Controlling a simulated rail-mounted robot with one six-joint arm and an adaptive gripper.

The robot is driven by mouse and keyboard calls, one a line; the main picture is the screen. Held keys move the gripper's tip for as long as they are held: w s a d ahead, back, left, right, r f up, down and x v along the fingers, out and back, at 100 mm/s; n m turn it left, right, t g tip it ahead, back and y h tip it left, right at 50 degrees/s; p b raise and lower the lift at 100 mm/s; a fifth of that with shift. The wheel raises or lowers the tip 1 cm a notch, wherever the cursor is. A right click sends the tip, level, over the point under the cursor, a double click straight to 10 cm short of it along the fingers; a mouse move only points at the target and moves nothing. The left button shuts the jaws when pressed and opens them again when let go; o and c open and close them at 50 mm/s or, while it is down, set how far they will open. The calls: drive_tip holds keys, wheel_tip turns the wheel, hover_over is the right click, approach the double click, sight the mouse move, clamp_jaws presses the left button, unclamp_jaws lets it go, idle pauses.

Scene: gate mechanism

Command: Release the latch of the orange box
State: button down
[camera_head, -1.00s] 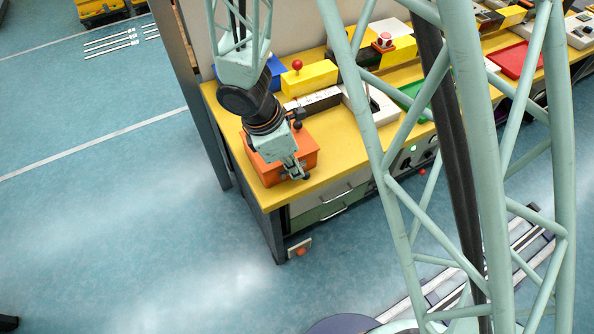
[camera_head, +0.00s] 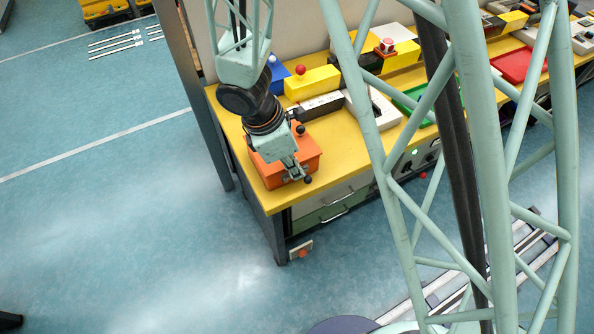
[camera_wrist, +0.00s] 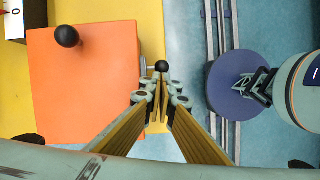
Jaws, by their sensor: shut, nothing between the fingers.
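The orange box (camera_head: 311,150) sits on the near left corner of the yellow bench top, partly behind my arm in the head view. In the wrist view the orange box (camera_wrist: 75,100) fills the left side, with a black ball knob (camera_wrist: 67,36) over its top. A second black ball knob (camera_wrist: 162,66) shows beside the box's right edge, just ahead of my fingertips; I take it for the latch handle. My gripper (camera_wrist: 160,90) is shut and empty, close to this knob; contact cannot be told. In the head view my gripper (camera_head: 295,172) is at the box's front side.
The yellow bench top (camera_head: 340,160) ends close to the gripper, with blue floor beyond. A yellow block with a red knob (camera_head: 312,82) and a white panel (camera_head: 376,112) stand farther back. A purple disc (camera_wrist: 232,85) and rails lie beyond the bench edge.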

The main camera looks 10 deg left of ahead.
drive_tip(key=p+v, duration=0.6)
drive_tip(key=v, duration=0.2)
idle(0.5)
idle(0.6)
drive_tip(key=w+d+r+m+y, duration=0.1)
drive_tip(key=w+d+r+m, duration=0.2)
drive_tip(key=d+r+m, duration=0.7)
drive_tip(key=w+d+r+m, duration=0.3)
drive_tip(key=d+r, duration=0.9)
drive_tip(key=r, duration=0.7)
drive_tip(key=s+d+r+m, duration=0.3)
drive_tip(key=s, duration=0.6)
drive_tip(key=s+d+r+m+t+y, duration=0.1)
drive_tip(key=s+d+r+m, duration=0.2)
drive_tip(key=s, duration=0.6)
drive_tip(key=s+d+r+m+t+y, duration=0.1)
drive_tip(key=s+d+r+m, duration=0.2)
drive_tip(key=s, duration=0.6)
drive_tip(key=shift+d+r+m, duration=0.2)
drive_tip(key=shift+m, duration=0.3)
